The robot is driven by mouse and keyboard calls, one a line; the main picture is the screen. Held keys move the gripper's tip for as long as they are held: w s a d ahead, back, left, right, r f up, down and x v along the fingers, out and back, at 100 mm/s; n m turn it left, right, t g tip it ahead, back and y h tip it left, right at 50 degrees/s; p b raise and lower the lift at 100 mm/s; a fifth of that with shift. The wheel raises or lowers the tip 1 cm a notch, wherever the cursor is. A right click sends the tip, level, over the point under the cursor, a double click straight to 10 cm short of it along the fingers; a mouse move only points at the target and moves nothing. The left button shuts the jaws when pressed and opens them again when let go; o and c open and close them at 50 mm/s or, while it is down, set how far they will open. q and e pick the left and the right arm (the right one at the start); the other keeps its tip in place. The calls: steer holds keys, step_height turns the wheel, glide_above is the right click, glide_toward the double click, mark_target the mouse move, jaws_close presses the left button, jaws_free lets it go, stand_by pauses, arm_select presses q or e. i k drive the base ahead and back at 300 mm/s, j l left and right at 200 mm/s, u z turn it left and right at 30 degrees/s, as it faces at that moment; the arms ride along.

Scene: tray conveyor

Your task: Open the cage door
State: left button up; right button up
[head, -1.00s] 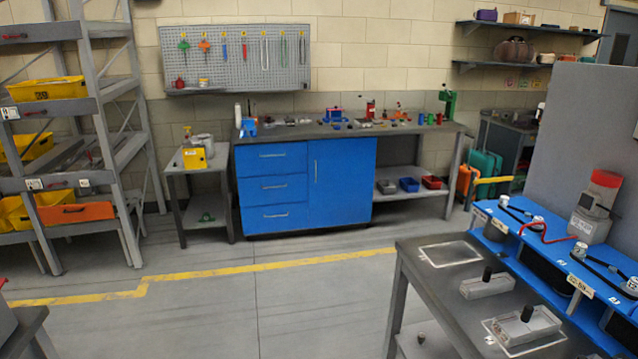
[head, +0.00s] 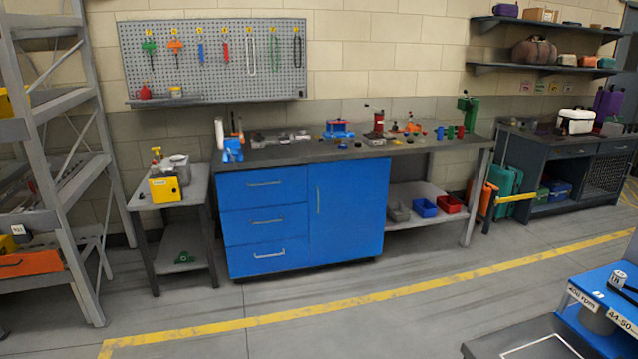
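A dark bench (head: 560,150) stands against the back wall at the right. Its right end has a dark panel with a mesh-like pattern (head: 607,174), small and far off. I cannot tell whether this panel is the cage door, and no other cage shows clearly. It looks closed as far as I can see. Neither of my grippers is in view.
A blue-fronted workbench (head: 348,210) stands ahead, with a small side table (head: 180,212) at its left. A grey rack (head: 60,150) is at the left. A blue station (head: 600,300) fills the lower right corner. The floor (head: 400,290) between is clear.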

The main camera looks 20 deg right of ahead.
mark_target(580, 201)
steer(key=i+j+z, duration=0.1)
steer(key=i, duration=1.55)
steer(key=i+l+z, duration=0.1)
steer(key=i+z, duration=0.85)
steer(key=i+j+z, duration=0.3)
steer(key=i+z, duration=0.2)
steer(key=i+l+z, duration=0.25)
steer(key=i+z, duration=0.65)
steer(key=i+j+z, duration=0.15)
steer(key=i+z, duration=0.3)
steer(key=i, duration=0.2)
steer(key=i+z, duration=0.1)
steer(key=i, duration=3.2)
steer(key=i+u, duration=0.15)
steer(key=i, duration=0.4)
steer(key=i+l+u, duration=0.15)
steer(key=i, duration=0.35)
steer(key=i+l+u, duration=0.15)
steer(key=i, duration=0.4)
steer(key=i+l+u, duration=0.65)
steer(key=i+l, duration=0.2)
steer(key=i+l+u, duration=0.35)
steer(key=l, duration=0.25)
steer(key=i+l+u, duration=0.1)
steer(key=i+l, duration=0.3)
steer(key=l, duration=0.1)
